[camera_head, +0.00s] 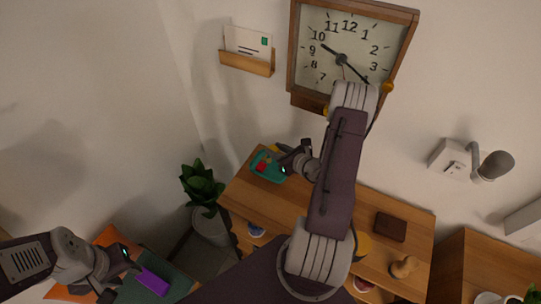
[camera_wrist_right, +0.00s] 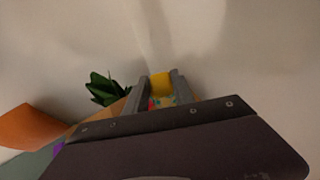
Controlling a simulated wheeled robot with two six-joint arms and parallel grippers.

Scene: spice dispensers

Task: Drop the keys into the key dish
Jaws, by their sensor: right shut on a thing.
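A teal dish (camera_head: 257,173), which I take for the key dish, sits at the left back of the wooden cabinet top. Small red and yellowish things lie in it. My right gripper (camera_head: 280,159) reaches over the dish's right side. In the right wrist view its fingers (camera_wrist_right: 160,86) are shut on a yellow thing (camera_wrist_right: 161,81), possibly part of the keys; its shape is mostly hidden. Red and teal show below it between the fingers. My left gripper (camera_head: 130,272) is at the lower left, its fingers apart and empty beside a purple block (camera_head: 153,281).
A wall clock (camera_head: 342,50) and a letter holder (camera_head: 247,62) hang above the cabinet (camera_head: 315,200). A potted plant (camera_head: 203,187) stands left of it. A dark brown box (camera_head: 391,227) and a tan knobbed object (camera_head: 404,266) stand at right. A lamp (camera_head: 492,165) is on the wall.

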